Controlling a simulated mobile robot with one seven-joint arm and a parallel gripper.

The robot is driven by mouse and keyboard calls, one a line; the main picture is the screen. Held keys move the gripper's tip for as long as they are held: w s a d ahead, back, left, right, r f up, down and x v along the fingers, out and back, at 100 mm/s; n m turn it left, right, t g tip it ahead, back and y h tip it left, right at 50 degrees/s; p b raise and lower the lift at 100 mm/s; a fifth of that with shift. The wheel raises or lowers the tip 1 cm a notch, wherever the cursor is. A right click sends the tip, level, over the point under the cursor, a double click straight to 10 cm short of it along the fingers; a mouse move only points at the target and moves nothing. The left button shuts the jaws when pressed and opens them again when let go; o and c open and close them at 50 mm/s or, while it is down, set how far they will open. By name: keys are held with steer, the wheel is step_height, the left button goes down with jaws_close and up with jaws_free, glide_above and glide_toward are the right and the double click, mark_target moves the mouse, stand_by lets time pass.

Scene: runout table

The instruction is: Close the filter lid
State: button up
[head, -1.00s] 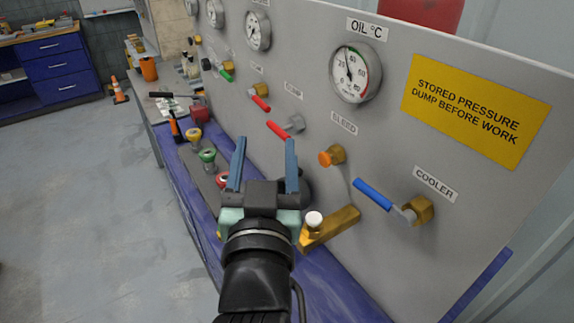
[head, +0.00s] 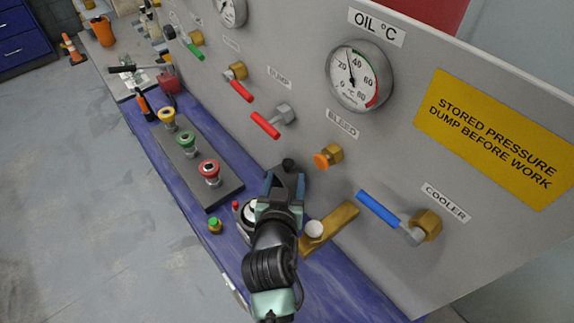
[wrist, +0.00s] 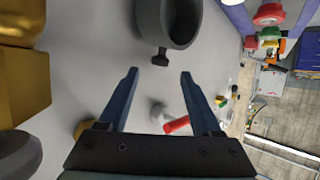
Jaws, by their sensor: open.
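A dark grey, hollow round part with a small knob, which looks like the filter lid (wrist: 148,22), is at the top of the wrist view, just beyond my fingertips. In the head view a dark piece of it (head: 289,165) shows by my fingertips, mostly hidden by my gripper. My gripper (head: 284,181) is low in front of the grey panel. In the wrist view my gripper (wrist: 159,74) is open, with nothing between its blue fingers. The knob points toward the gap between the fingers. Contact is not visible. The filter body cannot be made out clearly.
A brass block with a white cap (head: 332,230) is close on the right of my gripper. A blue-handled cooler valve (head: 380,209) and an orange bleed knob (head: 328,158) stick out from the panel. A button box (head: 190,155) lies on the left of the blue bench top.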

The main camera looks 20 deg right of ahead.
mark_target(287, 167)
steer(key=shift+p+x, duration=0.3)
steer(key=shift+x, duration=2.15)
jaws_close()
